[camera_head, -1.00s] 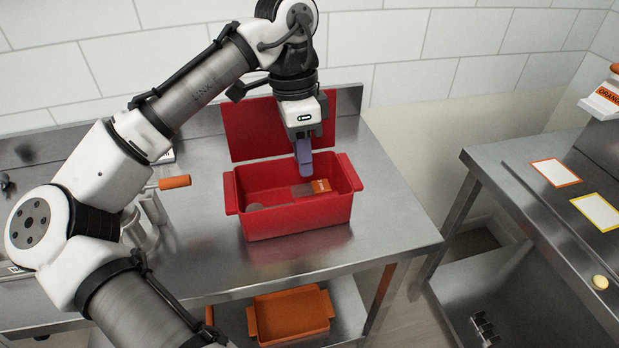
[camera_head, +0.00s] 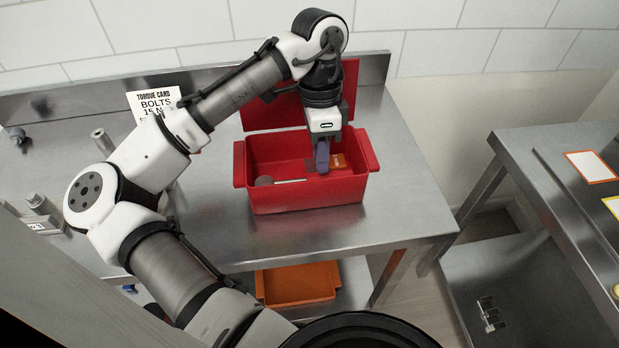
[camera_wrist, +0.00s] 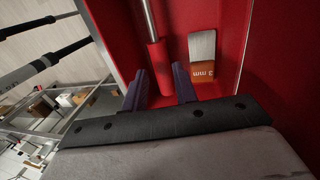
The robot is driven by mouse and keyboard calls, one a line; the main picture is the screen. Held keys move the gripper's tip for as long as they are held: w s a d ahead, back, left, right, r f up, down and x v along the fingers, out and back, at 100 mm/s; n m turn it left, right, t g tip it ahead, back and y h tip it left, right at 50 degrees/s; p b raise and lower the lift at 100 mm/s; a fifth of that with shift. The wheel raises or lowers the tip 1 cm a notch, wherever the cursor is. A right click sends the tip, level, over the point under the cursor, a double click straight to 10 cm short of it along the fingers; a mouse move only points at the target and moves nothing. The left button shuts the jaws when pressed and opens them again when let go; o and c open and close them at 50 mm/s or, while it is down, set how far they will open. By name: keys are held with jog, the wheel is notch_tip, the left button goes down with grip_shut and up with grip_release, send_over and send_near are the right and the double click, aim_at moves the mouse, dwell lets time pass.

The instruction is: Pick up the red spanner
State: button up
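The red spanner appears to be the tool with a red handle (camera_wrist: 157,66) and a metal shaft in the wrist view. It lies in the red toolbox (camera_head: 290,200). In the head view its thin shaft (camera_head: 290,181) shows left of my gripper, near a round grey piece (camera_head: 264,181); the red handle is hard to make out against the box. My gripper (camera_head: 322,168) points down inside the box. In the wrist view my gripper (camera_wrist: 160,73) has its two purple fingers apart, with the red handle showing between them. Contact is not visible.
An orange-ended piece marked "3 mm" (camera_wrist: 203,70) lies right of the fingers in the box. The toolbox walls surround my gripper, with its lid raised behind. A torque card (camera_head: 154,103) stands at left. An orange tray (camera_head: 298,284) sits below. The bench front right is clear.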

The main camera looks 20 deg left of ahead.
jog(key=shift+s+d+f+p, duration=0.1)
jog(key=shift+s+f+p, duration=0.05)
jog(key=shift+f, duration=0.9)
jog(key=shift+s+d+f+p, duration=0.15)
jog(key=shift+s+f+p, duration=0.05)
jog(key=shift+f, duration=0.8)
jog(key=shift+s+d+f+p, duration=0.1)
jog(key=shift+s+f+p, duration=0.05)
jog(key=shift+f, duration=0.9)
jog(key=shift+c, duration=0.2)
grip_shut()
